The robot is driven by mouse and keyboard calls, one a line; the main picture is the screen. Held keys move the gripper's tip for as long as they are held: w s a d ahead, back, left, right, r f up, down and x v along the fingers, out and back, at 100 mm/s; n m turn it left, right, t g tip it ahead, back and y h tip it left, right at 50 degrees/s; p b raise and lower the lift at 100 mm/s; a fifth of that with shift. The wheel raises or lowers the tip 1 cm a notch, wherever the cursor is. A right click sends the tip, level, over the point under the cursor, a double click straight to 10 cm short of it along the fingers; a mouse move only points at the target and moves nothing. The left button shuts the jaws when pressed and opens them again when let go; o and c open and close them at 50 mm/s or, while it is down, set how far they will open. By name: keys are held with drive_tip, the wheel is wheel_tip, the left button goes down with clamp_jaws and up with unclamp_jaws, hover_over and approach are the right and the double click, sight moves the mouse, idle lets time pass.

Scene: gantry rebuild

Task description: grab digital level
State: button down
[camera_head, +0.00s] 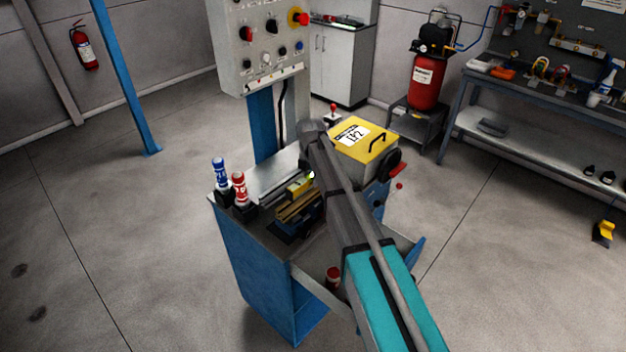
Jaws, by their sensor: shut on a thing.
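The digital level, a short yellow bar (299,187), is at the machine's vise, just left of my grey arm link. My gripper (311,177) is mostly hidden behind that link; only a small part with a light spot shows, at the right end of the yellow bar. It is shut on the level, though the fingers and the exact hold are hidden. I cannot tell whether the level touches the brownish-gold vise part (299,207) beside it.
A blue and a red marker-like bottle (220,172) (240,188) stand at the machine's left corner. A control panel (263,45) rises at the back. A red-capped item (333,277) sits low in front. Floor left is clear.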

drive_tip(key=shift+r+p, duration=0.4)
drive_tip(key=shift+r, duration=0.3)
drive_tip(key=s+d+r+p, duration=0.2)
drive_tip(key=s+r+p, duration=0.7)
drive_tip(key=s, duration=0.4)
drive_tip(key=shift+s+d+r+p, duration=0.35)
drive_tip(key=shift+s+r+p, duration=0.05)
drive_tip(key=shift+f, duration=0.1)
